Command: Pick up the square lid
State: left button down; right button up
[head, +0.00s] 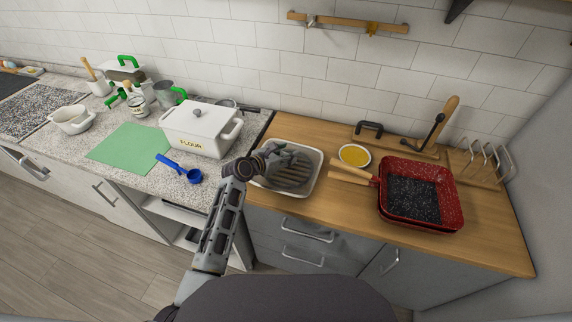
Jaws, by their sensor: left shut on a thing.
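My left gripper (286,162) reaches over a white, rounded-square dish (318,180) on the wooden counter, just right of the stone counter. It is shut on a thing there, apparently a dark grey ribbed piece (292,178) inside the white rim. The gripper hides much of that piece, so I cannot tell for sure whether it is the square lid or whether it is raised. My right gripper is not in view.
Red square pans (459,196) with wooden handles stand at the right, near a yellow-filled dish (354,155). A blue scoop (194,176) and green mat (128,146) lie left.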

pick_arm(q)
jog(key=shift+r, duration=0.1)
jog(key=shift+r, duration=0.15)
jog(key=shift+r, duration=1.4)
jog(key=shift+a+r, duration=0.1)
jog(key=shift+r, duration=0.1)
jog(key=s+a+b, duration=0.2)
jog(key=s+a, duration=1)
jog(key=s, duration=0.1)
jog(key=shift+s+a+r, duration=0.1)
jog(key=shift+r, duration=0.05)
